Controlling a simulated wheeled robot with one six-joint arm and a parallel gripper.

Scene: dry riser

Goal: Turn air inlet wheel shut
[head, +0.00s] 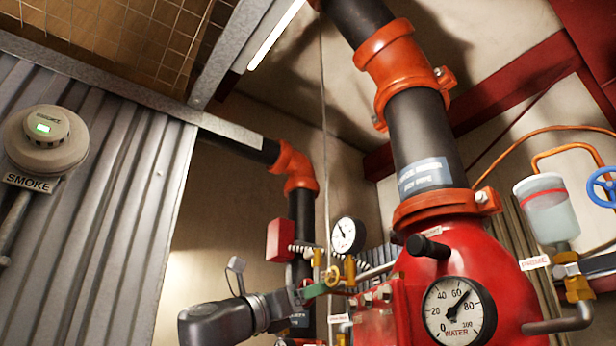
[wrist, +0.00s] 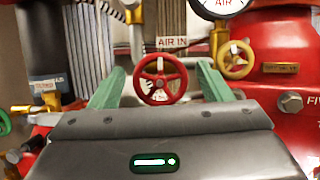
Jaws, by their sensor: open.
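The red air inlet wheel (wrist: 160,80) shows in the wrist view below a white "AIR IN" label (wrist: 172,43). It faces me, with spokes and a white mark on its lower part. My gripper (wrist: 161,70) is open, its green fingers to the left and right of the wheel with gaps on both sides. Whether the fingertips reach the wheel's depth I cannot tell. In the head view my gripper (head: 322,288) is by the pipework left of the red valve body; I cannot make out the red wheel there.
A yellow wheel (wrist: 235,60) sits close to the right finger, below the air gauge (wrist: 222,4). A brass valve (wrist: 40,107) is at left. In the head view, the red valve body (head: 490,270) with water gauge (head: 460,311) stands right of my arm.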

